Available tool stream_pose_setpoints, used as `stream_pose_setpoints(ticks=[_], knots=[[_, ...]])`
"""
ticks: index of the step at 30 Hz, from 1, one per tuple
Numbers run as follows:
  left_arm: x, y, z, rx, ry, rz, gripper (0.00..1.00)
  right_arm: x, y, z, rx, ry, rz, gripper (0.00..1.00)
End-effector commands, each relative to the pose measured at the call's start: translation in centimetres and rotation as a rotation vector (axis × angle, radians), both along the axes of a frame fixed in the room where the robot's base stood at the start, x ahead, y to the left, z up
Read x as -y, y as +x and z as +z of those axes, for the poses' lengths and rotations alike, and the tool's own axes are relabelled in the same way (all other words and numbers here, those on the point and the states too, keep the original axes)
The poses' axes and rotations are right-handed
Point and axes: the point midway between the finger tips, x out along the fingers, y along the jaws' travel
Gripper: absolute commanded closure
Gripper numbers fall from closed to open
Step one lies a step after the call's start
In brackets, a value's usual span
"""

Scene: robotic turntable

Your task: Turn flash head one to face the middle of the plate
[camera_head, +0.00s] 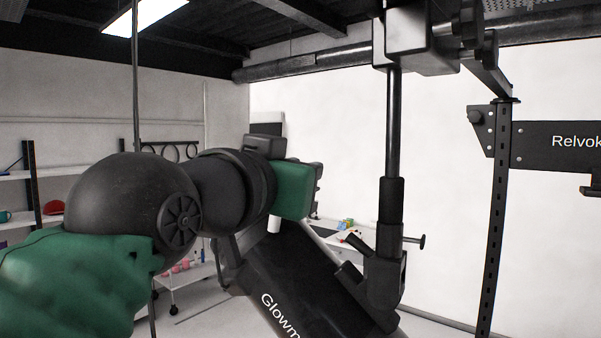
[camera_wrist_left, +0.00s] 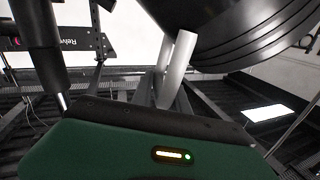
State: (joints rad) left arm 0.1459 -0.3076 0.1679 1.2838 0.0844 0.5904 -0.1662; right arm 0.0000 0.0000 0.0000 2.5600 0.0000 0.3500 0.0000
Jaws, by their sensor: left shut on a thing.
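A large black flash head with white lettering beginning "Glowm" (camera_head: 285,290) hangs tilted at the lower middle of the head view. Its ridged dark body also fills the top of the left wrist view (camera_wrist_left: 240,35). A pale rod-like handle (camera_wrist_left: 178,62) sticks out beside that body. My left gripper (camera_wrist_left: 165,90) is shut on the pale handle, and its fingers are partly hidden. In the head view my green and black left arm covers most of the gripper. I cannot tell which head is number one. The plate's middle is not visible. My right gripper is not in view.
A black stand pole with a clamp (camera_head: 392,190) rises just right of the flash head. A white table (camera_head: 345,240) with small coloured items and shelves (camera_head: 50,175) stand behind.

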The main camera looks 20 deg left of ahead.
Motion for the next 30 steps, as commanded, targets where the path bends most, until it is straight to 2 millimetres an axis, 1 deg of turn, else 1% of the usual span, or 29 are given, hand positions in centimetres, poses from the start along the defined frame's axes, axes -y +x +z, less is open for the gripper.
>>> stream_pose_setpoints(ticks=[1,5,13,19,30], knots=[[-0.3,-0.3,0.1,0.010,0.002,0.018,1.00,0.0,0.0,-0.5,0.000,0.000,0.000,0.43],[-0.4,-0.7,0.1,0.010,0.002,0.057,1.00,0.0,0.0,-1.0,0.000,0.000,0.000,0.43],[-0.4,-0.8,0.3,0.008,0.002,0.067,1.00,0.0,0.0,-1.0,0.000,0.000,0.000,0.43],[-0.5,-1.4,0.0,0.007,0.004,0.117,1.00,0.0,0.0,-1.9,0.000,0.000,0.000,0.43],[-0.5,-1.8,0.1,0.006,0.003,0.147,1.00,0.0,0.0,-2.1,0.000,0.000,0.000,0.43]])
